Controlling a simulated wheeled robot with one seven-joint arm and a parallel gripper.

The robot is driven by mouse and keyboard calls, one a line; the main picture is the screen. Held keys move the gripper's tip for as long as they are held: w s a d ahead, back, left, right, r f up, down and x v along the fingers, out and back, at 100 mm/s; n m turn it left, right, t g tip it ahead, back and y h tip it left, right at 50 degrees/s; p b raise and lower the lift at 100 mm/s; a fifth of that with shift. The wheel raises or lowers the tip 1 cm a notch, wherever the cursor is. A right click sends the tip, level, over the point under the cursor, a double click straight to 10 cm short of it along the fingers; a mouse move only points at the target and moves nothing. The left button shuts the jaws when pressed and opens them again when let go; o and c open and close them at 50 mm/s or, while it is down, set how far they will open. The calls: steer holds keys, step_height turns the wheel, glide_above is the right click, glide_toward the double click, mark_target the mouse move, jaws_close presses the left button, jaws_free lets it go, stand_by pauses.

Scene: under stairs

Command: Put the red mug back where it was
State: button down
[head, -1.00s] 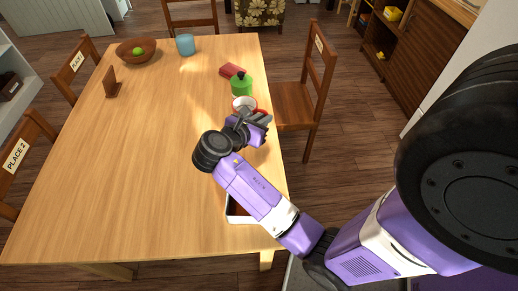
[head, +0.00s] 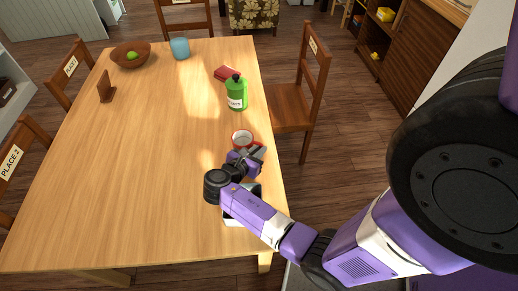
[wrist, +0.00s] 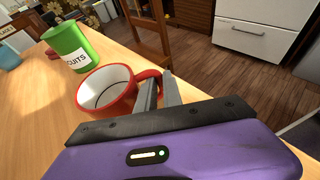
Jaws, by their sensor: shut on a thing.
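The red mug (head: 242,136), with a pale inside, is upright near the table's right side, closer to me than the green canister. In the wrist view the mug (wrist: 106,94) is empty, and its handle (wrist: 148,76) points toward my fingers. My gripper (head: 257,151) is shut on the handle side of the mug. In the wrist view the fingers of my gripper (wrist: 162,92) meet the handle. I cannot tell whether the mug's base touches the table.
A green canister marked as biscuits (head: 236,94) stands beyond the mug, with a red item (head: 227,72) behind it. A white-rimmed box (head: 228,219) is partly hidden under my arm. A blue cup (head: 180,48) and wooden bowl (head: 131,57) stand far off. The table's middle is clear.

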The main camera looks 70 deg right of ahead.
steer(key=c, duration=1.5)
jaws_free()
steer(key=shift+f, duration=0.1)
steer(key=shift+f+b, duration=0.35)
steer(key=shift+b, duration=0.35)
steer(key=v, duration=0.8)
steer(key=shift+w+f+b, duration=0.2)
steer(key=shift+b, duration=0.15)
steer(key=shift+r, duration=0.1)
